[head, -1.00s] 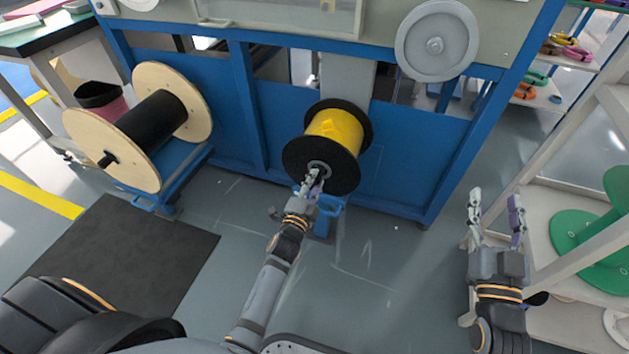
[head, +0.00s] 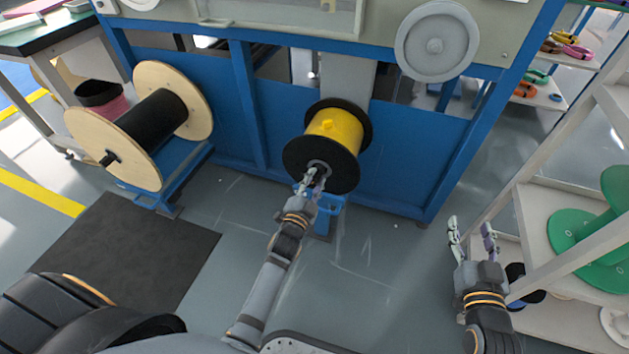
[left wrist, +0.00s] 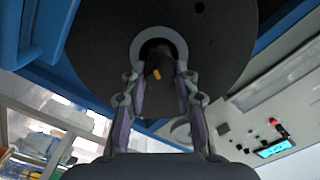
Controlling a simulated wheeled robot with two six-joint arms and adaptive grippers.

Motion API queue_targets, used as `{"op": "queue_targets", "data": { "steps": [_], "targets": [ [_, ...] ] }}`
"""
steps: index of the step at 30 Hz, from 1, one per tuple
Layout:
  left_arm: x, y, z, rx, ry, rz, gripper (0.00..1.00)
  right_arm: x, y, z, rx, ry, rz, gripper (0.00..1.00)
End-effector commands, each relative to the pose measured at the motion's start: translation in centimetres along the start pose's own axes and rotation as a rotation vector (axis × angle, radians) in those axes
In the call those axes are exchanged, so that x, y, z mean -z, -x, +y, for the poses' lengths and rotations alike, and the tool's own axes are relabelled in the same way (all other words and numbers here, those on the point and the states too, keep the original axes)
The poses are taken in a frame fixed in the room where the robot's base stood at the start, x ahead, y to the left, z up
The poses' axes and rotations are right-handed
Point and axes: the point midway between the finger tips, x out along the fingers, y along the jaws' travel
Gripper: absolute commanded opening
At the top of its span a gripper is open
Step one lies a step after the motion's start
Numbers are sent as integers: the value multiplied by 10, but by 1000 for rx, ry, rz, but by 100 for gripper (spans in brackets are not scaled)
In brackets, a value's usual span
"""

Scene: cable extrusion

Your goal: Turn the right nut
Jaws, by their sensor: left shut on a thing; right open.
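A black-flanged spool (head: 293,158) with yellow cable (head: 338,130) sits low at the front of the blue machine frame. A grey ring-shaped nut (head: 321,166) is at the centre of its near flange. The nut also shows in the left wrist view (left wrist: 158,38), around a dark shaft end with a small orange mark. My left gripper (head: 312,178) is at this hub, its fingers on either side (left wrist: 157,76), shut on the nut; the fingertips hide part of its rim. My right gripper (head: 471,228) is open and empty over the floor at the right.
A wooden-flanged spool (head: 90,150) with black winding stands at the left on a blue stand. A white shelf rack (head: 535,215) with a green spool (head: 600,240) stands close to my right gripper. Grey floor (head: 370,285) between the arms is clear.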

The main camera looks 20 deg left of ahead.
Motion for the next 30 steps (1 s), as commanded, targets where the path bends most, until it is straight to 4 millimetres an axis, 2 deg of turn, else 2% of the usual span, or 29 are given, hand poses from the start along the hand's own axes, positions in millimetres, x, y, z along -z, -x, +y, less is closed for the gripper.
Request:
{"op": "queue_targets", "data": {
  "steps": [3, 4, 8, 18, 20, 27, 30],
  "targets": [
    [-1, 1, 2, -3, 1, -3, 0, 0, 0, 0, 0, 0, 1, 54],
    [-1, 1, 2, -3, 1, -3, 33, 0, 0, 0, 0, 0, 1, 54],
    [-1, 1, 1, -2, 1, -2, 51, 0, 0, 0, 0, 0, 1, 54],
    [-1, 4, 1, -2, -1, -2, 52, -1, 0, 0, 0, 1, -1, 54],
    [-1, 11, 1, -2, -1, -2, 52, -1, 0, 0, 0, 1, 0, 54],
    [-1, 57, 2, -3, 0, -3, 52, 0, 0, 0, 0, 1, 0, 54],
    [-1, 69, 1, -2, 0, -2, 52, 0, 0, 0, 0, 1, 1, 54]
  ]
}}
